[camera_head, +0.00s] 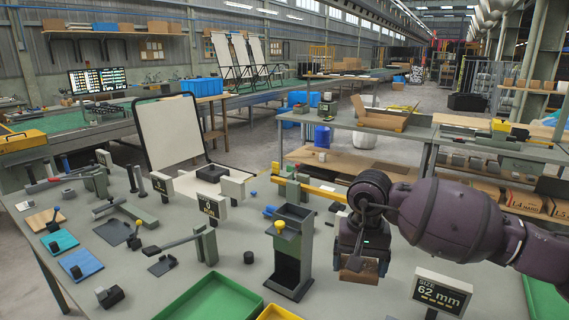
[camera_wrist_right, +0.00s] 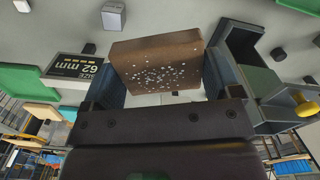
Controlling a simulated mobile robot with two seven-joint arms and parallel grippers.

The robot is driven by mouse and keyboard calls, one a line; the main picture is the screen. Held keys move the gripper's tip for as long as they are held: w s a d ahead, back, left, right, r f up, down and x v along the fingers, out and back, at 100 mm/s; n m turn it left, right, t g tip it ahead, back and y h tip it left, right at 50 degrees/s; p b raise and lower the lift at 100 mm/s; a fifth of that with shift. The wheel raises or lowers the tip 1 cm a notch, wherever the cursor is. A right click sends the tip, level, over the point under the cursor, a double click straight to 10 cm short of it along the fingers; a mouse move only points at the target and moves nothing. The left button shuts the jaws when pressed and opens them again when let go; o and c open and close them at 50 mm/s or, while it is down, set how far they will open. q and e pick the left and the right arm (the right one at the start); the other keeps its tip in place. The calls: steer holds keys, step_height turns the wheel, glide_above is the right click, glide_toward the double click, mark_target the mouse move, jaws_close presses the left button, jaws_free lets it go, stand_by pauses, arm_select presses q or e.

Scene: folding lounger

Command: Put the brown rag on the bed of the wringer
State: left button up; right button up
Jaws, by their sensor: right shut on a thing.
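My right gripper (camera_head: 358,264) is shut on the brown rag (camera_head: 360,270), which looks like a thick brown block. In the right wrist view the rag (camera_wrist_right: 157,62) shows pale specks on its near face and sits between the two fingers. The gripper points down and holds the rag just right of a grey, open-fronted upright stand with a yellow knob (camera_head: 292,250), which looks like the wringer. The inside of that stand is dark and its bed is hard to make out. Part of it shows at the right of the wrist view (camera_wrist_right: 285,112). My left gripper is not in view.
A sign reading 62 mm (camera_head: 441,293) stands right of the gripper. Green trays (camera_head: 212,300) and a yellow tray (camera_head: 278,313) lie at the front edge. Several lever fixtures and small signs crowd the left. A small black cylinder (camera_head: 249,257) stands left of the stand.

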steer(key=s+d+f+n, duration=0.2)
steer(key=s+d+f, duration=0.2)
steer(key=s+f, duration=0.2)
steer(key=shift+s+d+n, duration=0.35)
steer(key=shift+s+n, duration=0.05)
steer(key=shift+s, duration=0.85)
steer(key=shift+f, duration=0.1)
